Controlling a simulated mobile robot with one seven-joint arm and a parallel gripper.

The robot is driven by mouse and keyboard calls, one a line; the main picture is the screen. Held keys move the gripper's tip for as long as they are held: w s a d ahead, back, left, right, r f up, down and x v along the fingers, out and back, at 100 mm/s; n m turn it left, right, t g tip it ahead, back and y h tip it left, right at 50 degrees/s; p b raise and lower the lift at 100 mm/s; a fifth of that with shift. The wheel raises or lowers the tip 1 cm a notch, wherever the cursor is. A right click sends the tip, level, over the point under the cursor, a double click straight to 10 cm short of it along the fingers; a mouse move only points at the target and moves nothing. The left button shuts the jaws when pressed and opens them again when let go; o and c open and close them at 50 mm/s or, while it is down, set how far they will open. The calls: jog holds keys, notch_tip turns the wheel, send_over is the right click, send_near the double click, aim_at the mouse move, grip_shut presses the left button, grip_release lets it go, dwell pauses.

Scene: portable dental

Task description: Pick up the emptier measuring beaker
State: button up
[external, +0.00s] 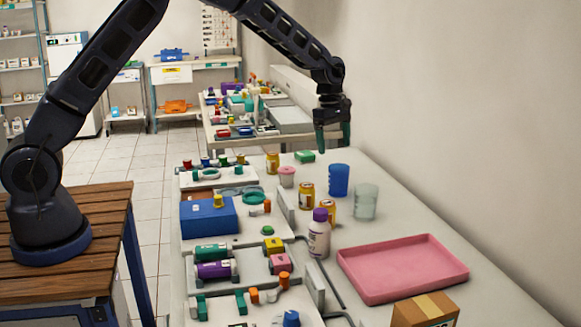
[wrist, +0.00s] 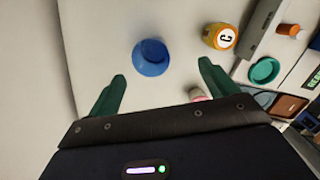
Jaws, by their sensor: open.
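A blue beaker-like cup (external: 338,180) stands upright on the counter. Just right and in front of it stands a translucent grey-green beaker (external: 366,203). I cannot tell the fill level of either. In the wrist view the blue cup (wrist: 151,57) lies ahead of and between my fingertips, apart from them; the translucent beaker does not show there. My gripper (external: 333,138) has green fingers pointing down, above the far part of the counter, behind and above the blue cup. In the wrist view my gripper (wrist: 163,75) is open with nothing between its fingers.
Yellow bottles (external: 307,195), a white bottle with purple cap (external: 319,235) and a pink-lidded jar (external: 287,177) stand left of the cups. A pink tray (external: 400,268) lies in front, near a cardboard box (external: 425,310). The wall is at right; bare counter lies beside the translucent beaker.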

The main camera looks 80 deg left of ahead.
aim_at(339, 179)
jog(key=shift+n, duration=0.4)
jog(key=f, duration=0.2)
jog(key=w+f, duration=0.1)
jog(key=f, duration=0.5)
jog(key=shift+w, duration=0.25)
jog(key=shift+w+f, duration=0.2)
jog(key=shift+f, duration=1.1)
jog(key=shift+w+f, duration=0.2)
jog(key=shift+f, duration=1.05)
jog(key=shift+c, duration=0.5)
jog(key=c, duration=1)
